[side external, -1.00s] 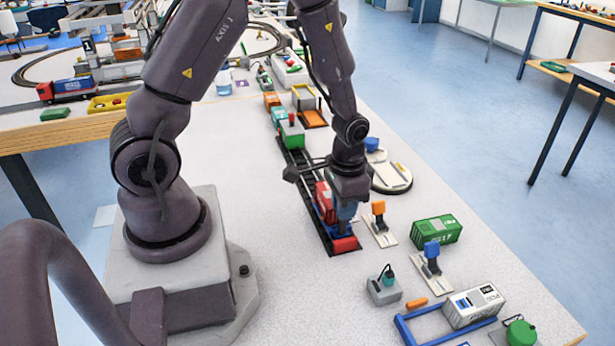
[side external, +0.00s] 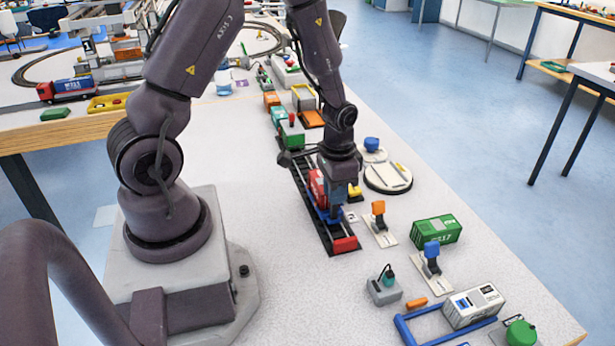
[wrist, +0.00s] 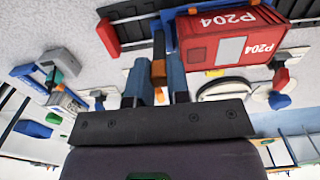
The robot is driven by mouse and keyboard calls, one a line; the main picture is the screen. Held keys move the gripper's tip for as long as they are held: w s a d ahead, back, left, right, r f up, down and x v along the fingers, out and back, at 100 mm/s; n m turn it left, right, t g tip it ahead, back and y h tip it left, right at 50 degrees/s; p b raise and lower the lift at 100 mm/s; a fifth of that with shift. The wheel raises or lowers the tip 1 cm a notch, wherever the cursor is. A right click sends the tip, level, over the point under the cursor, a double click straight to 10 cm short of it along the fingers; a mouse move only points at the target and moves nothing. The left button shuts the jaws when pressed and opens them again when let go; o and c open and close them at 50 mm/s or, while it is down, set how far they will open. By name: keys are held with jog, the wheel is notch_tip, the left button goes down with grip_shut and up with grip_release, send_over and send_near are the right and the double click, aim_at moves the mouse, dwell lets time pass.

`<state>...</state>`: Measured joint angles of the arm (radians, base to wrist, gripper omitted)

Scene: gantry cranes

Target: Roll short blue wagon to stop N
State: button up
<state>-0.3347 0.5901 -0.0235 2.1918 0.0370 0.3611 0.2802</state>
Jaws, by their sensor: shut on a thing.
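The short blue wagon (side external: 336,213) stands on the dark track, carrying a red container (side external: 315,186). My gripper (side external: 335,208) is over the wagon's near end. In the wrist view my gripper's fingers (wrist: 160,85) close around a dark upright piece at that end; an orange part shows between them. A small marked tile (side external: 351,216) lies beside the track, but I cannot read its letter. My gripper and wrist partly hide the wagon.
A red buffer (side external: 344,244) closes the track's near end, with bare track before it. An orange-topped post (side external: 378,208) and a green container (side external: 437,230) stand to the right.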

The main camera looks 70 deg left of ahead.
aim_at(318, 170)
jog(key=shift+a, duration=5.5)
jog(key=o, duration=0.8)
jog(key=shift+r, duration=3.55)
